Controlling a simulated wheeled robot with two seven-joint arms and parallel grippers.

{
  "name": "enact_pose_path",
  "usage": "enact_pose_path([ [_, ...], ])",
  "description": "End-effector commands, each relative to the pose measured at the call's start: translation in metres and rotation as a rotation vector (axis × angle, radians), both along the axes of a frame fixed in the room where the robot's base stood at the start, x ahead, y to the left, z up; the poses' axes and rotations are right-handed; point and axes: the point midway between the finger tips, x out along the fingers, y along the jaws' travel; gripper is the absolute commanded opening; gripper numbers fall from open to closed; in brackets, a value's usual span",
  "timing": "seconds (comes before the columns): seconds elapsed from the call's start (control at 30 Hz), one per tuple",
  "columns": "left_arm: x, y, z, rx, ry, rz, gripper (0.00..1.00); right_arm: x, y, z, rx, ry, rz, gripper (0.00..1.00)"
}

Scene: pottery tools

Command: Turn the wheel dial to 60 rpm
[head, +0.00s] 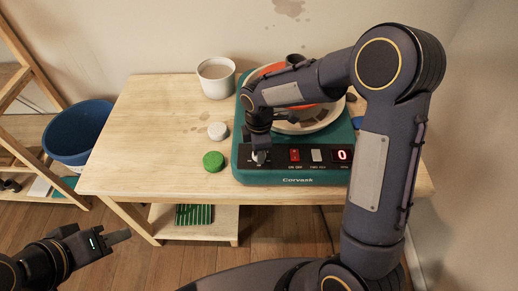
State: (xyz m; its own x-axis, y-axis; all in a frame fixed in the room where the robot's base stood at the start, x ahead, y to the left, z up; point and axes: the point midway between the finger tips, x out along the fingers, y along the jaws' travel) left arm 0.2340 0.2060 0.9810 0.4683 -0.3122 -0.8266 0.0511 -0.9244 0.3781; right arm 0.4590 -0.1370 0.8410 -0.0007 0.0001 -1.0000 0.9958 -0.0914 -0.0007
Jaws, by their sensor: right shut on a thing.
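The teal pottery wheel (240,172) stands on the wooden table, with a black control panel along its front. My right gripper (261,157) points down at the left end of the panel and is shut on the wheel dial, which its fingers mostly hide. To the right are a red switch (295,155), a pale switch (316,155) and a red digital display (342,155) that reads 0. My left gripper (122,237) is off the table at the lower left, away from the wheel; whether its fingers are apart is unclear.
A white cup (216,78), a white round lump (217,131) and a green round lid (213,161) stand on the table (150,130) left of the wheel. A blue bucket (75,135) is by the shelf at left. My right arm covers the wheel's right side.

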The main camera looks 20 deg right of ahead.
Motion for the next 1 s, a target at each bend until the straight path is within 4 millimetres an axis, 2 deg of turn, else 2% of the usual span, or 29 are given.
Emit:
enact_pose_path([
  [0.23, 0.0, 0.0, 0.0, 0.0, 0.0, 0.0, 0.36, 0.001, 0.0, 0.001, 0.001, -0.002, 0.001, 0.15],
  [0.27, 0.0, 0.0, 0.0, 0.0, 0.0, 0.0, 0.36, 0.001, 0.0, 0.001, 0.001, -0.002, 0.001, 0.39],
  [0.43, 0.0, 0.0, 0.0, 0.0, 0.0, 0.0, 0.36, 0.001, 0.0, 0.001, 0.0, -0.002, 0.001, 0.59],
  [0.77, 0.0, 0.0, 0.0, 0.0, 0.0, 0.0, 0.36, 0.001, 0.0, 0.005, 0.0, -0.002, 0.001, 0.59],
  [1.0, 0.0, 0.0, 0.002, 0.0, 0.0, 0.0, 0.36, 0.001, 0.0, 0.043, 0.001, -0.006, 0.0, 0.59],
])
